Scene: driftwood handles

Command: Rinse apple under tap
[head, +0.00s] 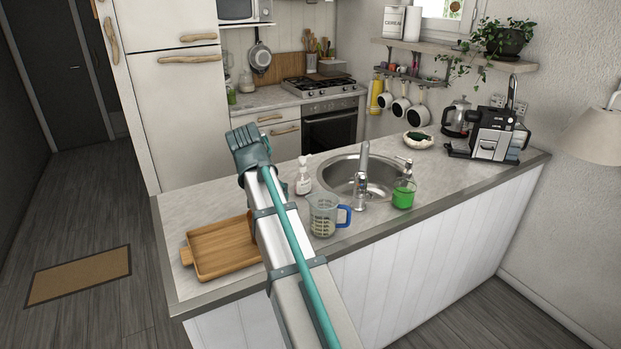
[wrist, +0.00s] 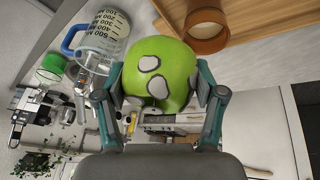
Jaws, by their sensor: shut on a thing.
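A green apple (wrist: 160,62) with several pale grey patches fills the upper middle of the wrist view. My gripper (wrist: 160,78) is shut on it, with one teal finger on each side. In the head view, the end of my arm (head: 248,148) is above the counter, left of the sink; the apple is hidden there. The round metal sink (head: 335,180) is set into the counter. The upright metal tap (head: 363,168) stands at its near rim. I cannot make out running water.
A measuring jug (head: 323,214) with a blue handle, a green soap bottle (head: 403,193) and a white spray bottle (head: 303,178) stand around the sink. A wooden tray (head: 215,248) lies at the left; a brown cup (wrist: 207,38) is by it. A coffee machine (head: 490,135) stands right.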

